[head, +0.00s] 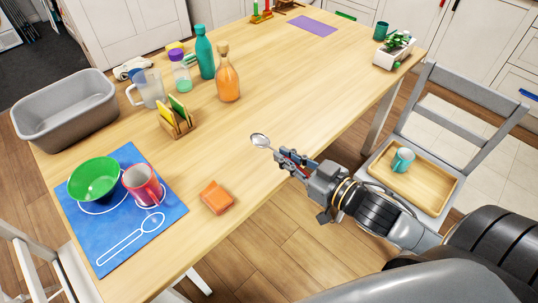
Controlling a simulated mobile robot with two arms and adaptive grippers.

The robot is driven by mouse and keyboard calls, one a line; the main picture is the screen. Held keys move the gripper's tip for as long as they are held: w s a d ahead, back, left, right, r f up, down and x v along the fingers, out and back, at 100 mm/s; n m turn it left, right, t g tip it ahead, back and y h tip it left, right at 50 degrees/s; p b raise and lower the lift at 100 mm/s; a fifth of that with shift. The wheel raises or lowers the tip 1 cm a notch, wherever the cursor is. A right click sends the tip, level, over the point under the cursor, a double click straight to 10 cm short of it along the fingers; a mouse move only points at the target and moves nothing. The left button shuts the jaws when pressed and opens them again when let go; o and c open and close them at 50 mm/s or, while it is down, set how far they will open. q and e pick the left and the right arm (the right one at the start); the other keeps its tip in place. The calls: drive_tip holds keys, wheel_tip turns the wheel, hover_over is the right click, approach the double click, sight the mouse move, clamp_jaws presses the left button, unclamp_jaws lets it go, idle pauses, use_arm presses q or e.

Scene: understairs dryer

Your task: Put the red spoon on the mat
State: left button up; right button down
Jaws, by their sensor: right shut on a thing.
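The red spoon (260,141) has a silver bowl that points left and a red handle. My right gripper (285,160) is shut on its handle, over the table's right edge. The mat (80,225) is blue and lies at the lower left of the table, with white outlines of a spoon and round shapes. A green bowl (94,180) and a red cup (142,183) stand on it, and its spoon outline is bare. My left gripper is not in view.
An orange block (216,197) lies between the mat and my right gripper. A grey tub (66,108), a rack (176,121), a glass jug (150,90), an orange bottle (228,80) and a teal bottle (205,55) stand further back. The table's middle is clear. A chair (447,125) stands right.

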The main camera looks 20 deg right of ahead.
drive_tip(key=shift+s+d+r, duration=0.25)
drive_tip(key=shift+s+d, duration=0.1)
drive_tip(key=shift+s, duration=0.1)
drive_tip(key=shift+s+a, duration=0.2)
drive_tip(key=s+a+r+m+t+h+p, duration=0.1)
drive_tip(key=s+a+r+m+h+p, duration=0.2)
drive_tip(key=m+h, duration=0.1)
drive_tip(key=shift+s+a+r+h+p, duration=0.25)
drive_tip(key=shift+a+h+p, duration=0.1)
drive_tip(key=shift+h, duration=0.45)
drive_tip(key=shift+d+f, duration=0.15)
drive_tip(key=shift+w+d+f+n+g+y+b, duration=0.15)
drive_tip(key=shift+w+d+f+n+y+b, duration=0.45)
drive_tip(key=shift+y, duration=0.35)
drive_tip(key=shift+w+d+f+n+g+y+b, duration=0.2)
drive_tip(key=shift+w+d+f+n+y+b, duration=0.25)
drive_tip(key=shift+w+d+n+y+b, duration=0.35)
drive_tip(key=shift+w+d+f+n+g+y+b, duration=0.15)
drive_tip(key=shift+w+d+f+n+y+b, duration=0.4)
drive_tip(key=shift+y, duration=0.5)
